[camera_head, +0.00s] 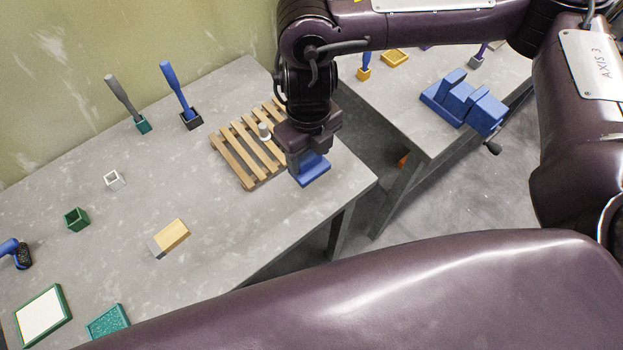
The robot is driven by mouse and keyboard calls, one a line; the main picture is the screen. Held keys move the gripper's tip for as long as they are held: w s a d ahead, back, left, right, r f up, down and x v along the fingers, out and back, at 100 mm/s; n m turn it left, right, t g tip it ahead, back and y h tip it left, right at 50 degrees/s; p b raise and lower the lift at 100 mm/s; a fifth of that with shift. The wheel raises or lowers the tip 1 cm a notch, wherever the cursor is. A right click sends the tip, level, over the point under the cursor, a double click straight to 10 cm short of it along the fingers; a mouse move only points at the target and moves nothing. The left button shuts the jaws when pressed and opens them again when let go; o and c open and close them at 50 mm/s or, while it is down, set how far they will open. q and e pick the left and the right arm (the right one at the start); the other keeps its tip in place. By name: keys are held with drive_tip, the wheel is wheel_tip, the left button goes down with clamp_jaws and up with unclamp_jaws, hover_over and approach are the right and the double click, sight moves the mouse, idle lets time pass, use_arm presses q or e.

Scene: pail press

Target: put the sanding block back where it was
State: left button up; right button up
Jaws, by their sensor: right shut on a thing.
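My right gripper (307,153) points down at the right end of the near table and is shut on a blue block, taken to be the sanding block (314,173). The block has a wide flat base, and the jaws hide its upper part. It is just right of the slatted wooden pallet (246,184); I cannot tell whether it touches the tabletop. My left gripper is not in view.
A whitish cylinder (264,131) stands on the pallet. A tan and grey block (170,238) lies on the table (215,262). Handled tools stand in holders behind: grey (121,93) and blue (178,88). A blue vise (465,100) is on the other table.

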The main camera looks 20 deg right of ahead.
drive_tip(key=shift+d+f+b, duration=0.1)
drive_tip(key=shift+f+b, duration=0.45)
drive_tip(key=shift+f, duration=5.55)
drive_tip(key=shift+f, duration=0.2)
drive_tip(key=o, duration=0.9)
drive_tip(key=shift+r, duration=0.15)
